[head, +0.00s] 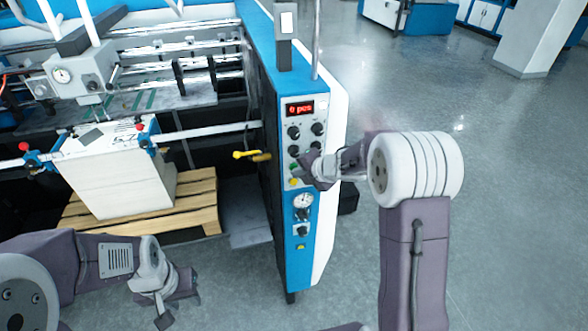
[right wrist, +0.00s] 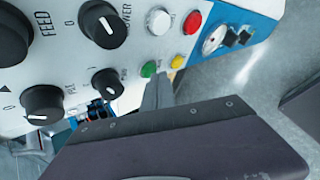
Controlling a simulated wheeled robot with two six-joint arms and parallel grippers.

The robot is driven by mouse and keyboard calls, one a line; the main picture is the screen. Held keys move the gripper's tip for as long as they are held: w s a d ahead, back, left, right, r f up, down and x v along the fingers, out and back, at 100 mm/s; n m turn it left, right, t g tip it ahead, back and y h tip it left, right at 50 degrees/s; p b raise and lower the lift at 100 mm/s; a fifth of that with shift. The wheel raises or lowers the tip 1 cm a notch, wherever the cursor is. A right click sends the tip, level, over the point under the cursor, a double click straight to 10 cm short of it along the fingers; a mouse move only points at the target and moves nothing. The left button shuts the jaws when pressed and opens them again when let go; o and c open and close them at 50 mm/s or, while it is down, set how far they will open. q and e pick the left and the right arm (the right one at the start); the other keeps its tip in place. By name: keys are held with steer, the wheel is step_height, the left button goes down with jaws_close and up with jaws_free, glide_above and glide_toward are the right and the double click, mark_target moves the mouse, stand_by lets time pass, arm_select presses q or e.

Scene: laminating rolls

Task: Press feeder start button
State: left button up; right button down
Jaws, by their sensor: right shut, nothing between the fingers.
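The blue-and-white control panel (head: 302,150) stands at mid-frame in the head view, with a red-lit display, black knobs and small buttons. My right gripper (right wrist: 160,88) is shut and empty. Its fingertips are just below the green button in that view; contact cannot be told. In the head view the right gripper (head: 303,172) covers part of the lower button row. My left gripper (head: 178,300) hangs low at the left, empty.
A paper stack (head: 118,180) stands on a wooden pallet (head: 190,208) left of the panel. A yellow handle (head: 250,154) juts out beside the panel. Gauges (right wrist: 215,40) lie past the buttons. The floor (head: 500,190) to the right is clear.

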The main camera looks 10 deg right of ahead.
steer(key=shift+s, duration=0.5)
